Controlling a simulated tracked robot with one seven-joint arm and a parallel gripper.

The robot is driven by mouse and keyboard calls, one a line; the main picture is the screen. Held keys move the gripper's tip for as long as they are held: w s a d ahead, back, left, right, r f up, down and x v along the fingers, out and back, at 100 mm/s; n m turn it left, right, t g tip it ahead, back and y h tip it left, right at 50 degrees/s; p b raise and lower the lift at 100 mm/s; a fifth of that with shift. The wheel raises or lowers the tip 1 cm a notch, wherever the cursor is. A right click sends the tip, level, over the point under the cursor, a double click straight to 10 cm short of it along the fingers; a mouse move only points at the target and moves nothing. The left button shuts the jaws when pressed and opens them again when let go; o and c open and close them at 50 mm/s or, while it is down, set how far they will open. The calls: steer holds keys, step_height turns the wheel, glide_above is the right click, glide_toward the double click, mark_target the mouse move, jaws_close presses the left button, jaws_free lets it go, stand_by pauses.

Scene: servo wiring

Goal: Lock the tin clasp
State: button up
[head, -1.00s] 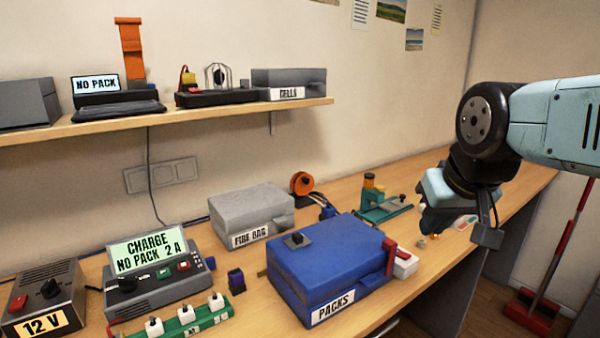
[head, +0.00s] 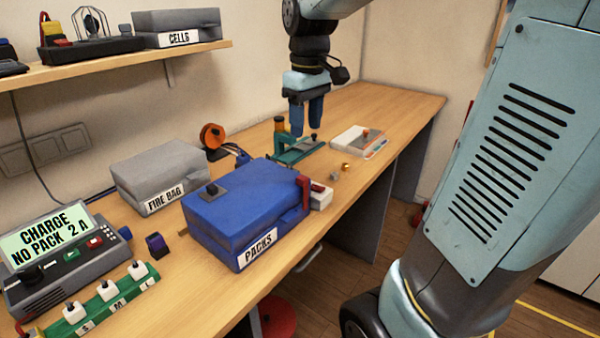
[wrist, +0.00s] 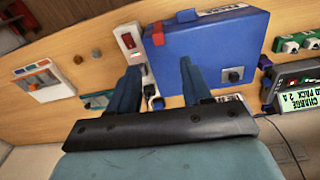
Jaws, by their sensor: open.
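The blue tin marked PACKS (head: 240,208) sits shut on the bench. It also shows in the wrist view (wrist: 210,50). A red clasp (head: 303,190) is at its right end, beside a small white box with a red switch (head: 320,197). The clasp also shows in the wrist view (wrist: 158,33) at the tin's left edge. I cannot tell whether it is latched. My gripper (head: 306,126) points down, open and empty, above the bench beyond the tin, apart from the clasp. In the wrist view my fingers (wrist: 160,66) are spread.
The grey FIRE BAG box (head: 160,178) stands left of the tin. A green tool with an orange cap (head: 295,150) is beneath my gripper. A white tray (head: 358,140) and small brass pieces lie to the right. The far right bench is clear.

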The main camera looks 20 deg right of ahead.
mark_target(302, 177)
steer(key=shift+n+g, duration=0.3)
steer(key=shift+n, duration=0.1)
steer(key=f, duration=0.4)
steer(key=w+f, duration=0.1)
steer(key=f, duration=0.9)
steer(key=shift+w+f, duration=0.2)
steer(key=shift+w, duration=0.2)
steer(key=shift+c, duration=0.5)
jaws_close()
